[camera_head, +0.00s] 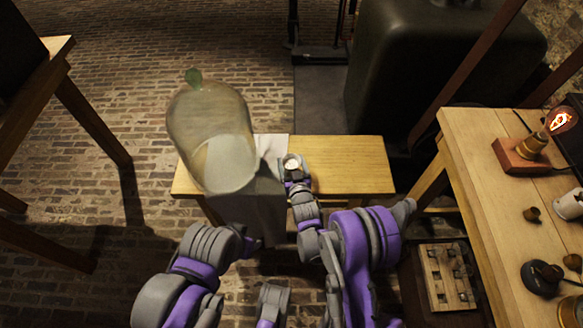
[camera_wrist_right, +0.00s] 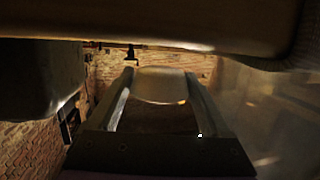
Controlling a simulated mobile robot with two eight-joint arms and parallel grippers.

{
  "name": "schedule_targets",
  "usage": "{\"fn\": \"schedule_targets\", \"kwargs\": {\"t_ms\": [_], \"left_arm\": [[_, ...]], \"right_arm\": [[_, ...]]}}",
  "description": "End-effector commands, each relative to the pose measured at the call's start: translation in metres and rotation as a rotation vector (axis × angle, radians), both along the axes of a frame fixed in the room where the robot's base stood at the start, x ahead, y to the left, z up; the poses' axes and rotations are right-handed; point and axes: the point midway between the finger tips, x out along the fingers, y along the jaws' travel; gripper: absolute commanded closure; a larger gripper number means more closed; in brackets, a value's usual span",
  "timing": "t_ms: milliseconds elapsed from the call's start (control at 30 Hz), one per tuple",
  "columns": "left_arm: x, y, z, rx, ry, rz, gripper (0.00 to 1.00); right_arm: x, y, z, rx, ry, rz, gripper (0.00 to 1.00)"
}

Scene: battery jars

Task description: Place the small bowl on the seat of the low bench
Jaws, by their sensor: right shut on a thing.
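The small bowl (camera_head: 291,162) shows as a small pale round shape at the tip of my right arm in the head view. My right gripper (camera_head: 296,176) is shut on it. In the right wrist view, the bowl (camera_wrist_right: 160,85) sits between the two fingers of the right gripper (camera_wrist_right: 158,108). The low bench (camera_head: 350,165) has a pale wooden seat, and in the head view the bowl overlaps its middle. I cannot tell whether the bowl touches the seat.
A large glass jar (camera_head: 205,115) with a green stopper stands at the bench's left, by a grey cloth (camera_head: 250,205). The seat right of my gripper is clear. A wooden worktable (camera_head: 475,180) with a lamp (camera_head: 558,120) stands right. A crate (camera_head: 445,275) lies below.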

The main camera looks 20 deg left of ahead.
Motion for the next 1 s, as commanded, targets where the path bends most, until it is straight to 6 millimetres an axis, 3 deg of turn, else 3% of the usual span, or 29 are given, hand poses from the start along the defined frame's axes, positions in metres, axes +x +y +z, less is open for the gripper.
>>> {"fn": "schedule_targets", "kwargs": {"t_ms": [33, 133, 567, 600, 667, 1000], "left_arm": [[0.001, 0.0, -0.01, 0.0, 0.003, 0.0, 0.5], [0.002, 0.0, -0.016, 0.0, 0.005, 0.0, 0.5], [0.002, 0.0, -0.018, 0.0, 0.005, 0.0, 0.5], [0.002, 0.0, -0.017, 0.0, 0.005, 0.0, 0.5], [0.002, 0.0, -0.017, 0.0, 0.005, 0.0, 0.5], [0.002, 0.0, -0.014, 0.0, 0.004, 0.0, 0.5]], "right_arm": [[0.001, 0.0, -0.015, 0.0, 0.001, 0.0, 0.75], [0.001, 0.0, -0.025, 0.001, 0.002, 0.0, 0.75], [0.0, 0.0, -0.03, 0.0, 0.001, 0.0, 0.75], [0.0, 0.0, -0.029, 0.0, 0.001, 0.0, 0.11], [0.0, 0.0, -0.028, 0.0, 0.001, 0.0, 0.01], [0.0, 0.0, -0.025, 0.001, 0.0, 0.0, 0.0]]}}
